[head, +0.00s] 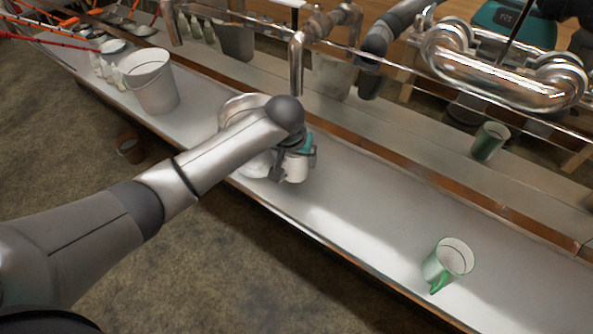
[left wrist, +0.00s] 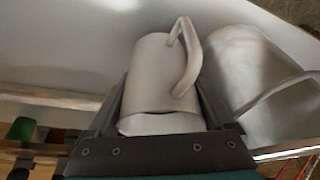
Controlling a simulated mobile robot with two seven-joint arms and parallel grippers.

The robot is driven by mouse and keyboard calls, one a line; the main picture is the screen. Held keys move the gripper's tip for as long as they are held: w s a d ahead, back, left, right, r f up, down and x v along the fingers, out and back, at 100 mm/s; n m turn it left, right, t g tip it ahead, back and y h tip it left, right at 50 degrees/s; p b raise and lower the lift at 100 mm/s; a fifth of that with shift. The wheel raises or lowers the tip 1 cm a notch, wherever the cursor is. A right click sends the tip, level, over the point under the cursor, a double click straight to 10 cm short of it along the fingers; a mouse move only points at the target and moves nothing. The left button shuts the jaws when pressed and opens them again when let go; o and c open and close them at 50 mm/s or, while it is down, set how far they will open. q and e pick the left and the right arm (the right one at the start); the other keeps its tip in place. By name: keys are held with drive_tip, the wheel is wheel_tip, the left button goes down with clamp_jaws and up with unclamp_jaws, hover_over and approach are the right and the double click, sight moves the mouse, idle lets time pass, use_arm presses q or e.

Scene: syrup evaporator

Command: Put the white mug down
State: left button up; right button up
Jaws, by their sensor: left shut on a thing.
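I cannot tell whether the mug's base touches the counter. My right gripper does not show in either view.
A large pale container (left wrist: 255,75) with a handle stands close beside the mug, partly hidden by my arm in the head view. A green-and-white mug (head: 447,262) stands at right. A white bucket (head: 150,82) and small bottles (head: 105,68) stand at left. Pipes (head: 505,75) run above the back.

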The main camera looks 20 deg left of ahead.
sight(297, 170)
use_arm(q)
drive_tip(key=f+b, duration=0.1)
drive_tip(key=f, duration=0.3)
drive_tip(key=shift+w+f, duration=0.2)
drive_tip(key=shift+f, duration=0.1)
drive_tip(key=o, duration=1.2)
drive_tip(key=p+v, duration=0.3)
drive_tip(key=v, duration=0.8)
drive_tip(key=shift+s+r+p, duration=0.2)
drive_tip(key=shift+r+p, duration=0.1)
drive_tip(key=shift+r, duration=0.3)
drive_tip(key=shift+d, duration=0.1)
